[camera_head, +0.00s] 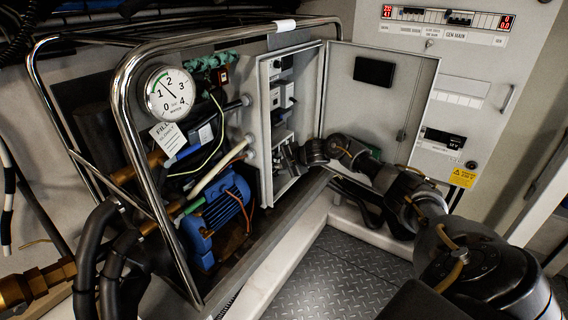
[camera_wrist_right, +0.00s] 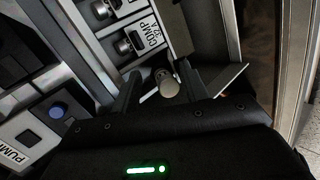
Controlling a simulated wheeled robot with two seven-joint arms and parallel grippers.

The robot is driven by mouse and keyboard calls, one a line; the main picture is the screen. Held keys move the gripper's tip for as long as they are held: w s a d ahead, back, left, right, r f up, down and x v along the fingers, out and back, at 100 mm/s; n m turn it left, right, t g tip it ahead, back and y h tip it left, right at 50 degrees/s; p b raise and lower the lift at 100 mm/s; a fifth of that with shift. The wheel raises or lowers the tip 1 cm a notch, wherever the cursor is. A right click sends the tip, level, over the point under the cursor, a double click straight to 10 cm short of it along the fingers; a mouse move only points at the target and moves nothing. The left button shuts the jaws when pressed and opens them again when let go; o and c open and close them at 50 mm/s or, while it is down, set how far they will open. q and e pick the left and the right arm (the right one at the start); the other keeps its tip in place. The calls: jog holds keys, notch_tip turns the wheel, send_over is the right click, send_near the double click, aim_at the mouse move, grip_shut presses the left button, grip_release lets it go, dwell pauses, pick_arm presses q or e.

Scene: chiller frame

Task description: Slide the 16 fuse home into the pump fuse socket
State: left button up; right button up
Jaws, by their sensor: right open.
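My right gripper (camera_head: 288,157) reaches into the open grey electrical box from the right in the head view. In the right wrist view its two dark fingers (camera_wrist_right: 160,88) stand apart, open. A pale, round-ended cylinder (camera_wrist_right: 168,86), which looks like a fuse, shows between the fingers, with a gap on both sides. No "16" can be read on it. Its far end meets a small round fitting (camera_wrist_right: 161,73), and I cannot tell how deep it sits. A "PUMP" label (camera_wrist_right: 13,153) shows at the lower left. The pump fuse socket cannot be told for certain.
A "COMP 12 A" holder (camera_wrist_right: 150,40) sits just beyond the fingers. A blue button (camera_wrist_right: 57,110) is at their left. The box door (camera_head: 375,100) stands open. A chrome tube frame (camera_head: 125,105), gauge (camera_head: 170,95) and blue motor (camera_head: 222,210) are left of the box.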

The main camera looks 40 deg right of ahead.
pick_arm(q)
jog(key=f, duration=0.2)
jog(key=shift+s+f+p, duration=0.3)
jog(key=shift+s+p, duration=0.05)
pick_arm(e)
jog(key=v, duration=1.1)
